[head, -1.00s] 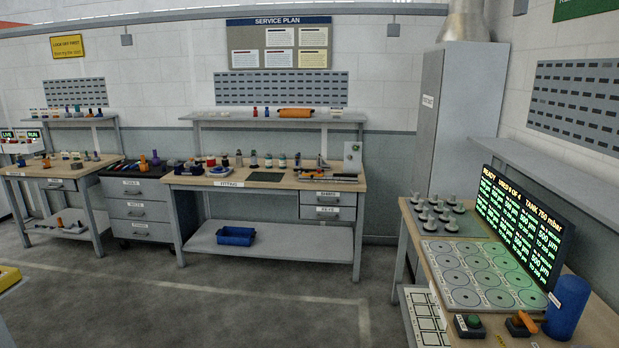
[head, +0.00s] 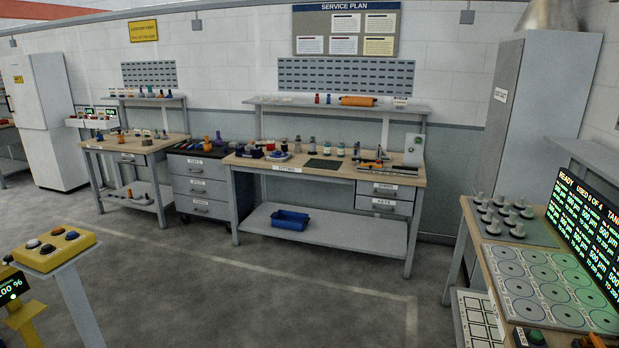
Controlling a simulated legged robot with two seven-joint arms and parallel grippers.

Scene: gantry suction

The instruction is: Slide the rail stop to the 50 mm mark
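Neither of my grippers is in view. The middle bench, labelled "FITTING" (head: 430,180), stands ahead across the floor. A low grey rail-like fixture with small orange parts (head: 371,165) lies at the right of its top. It is too small to tell whether this holds the rail stop, and no 50 mm mark is readable. A pale upright plate (head: 414,150) stands at the bench's right end. Several bottles and small parts stand along the back of the top, beside a dark green mat (head: 325,164).
A blue bin (head: 290,219) sits on the bench's lower shelf. A drawer cabinet (head: 201,187) stands left of the bench. A yellow button stand (head: 54,250) is near at left, and a test bench with round pads (head: 540,285) near at right. The floor between is clear.

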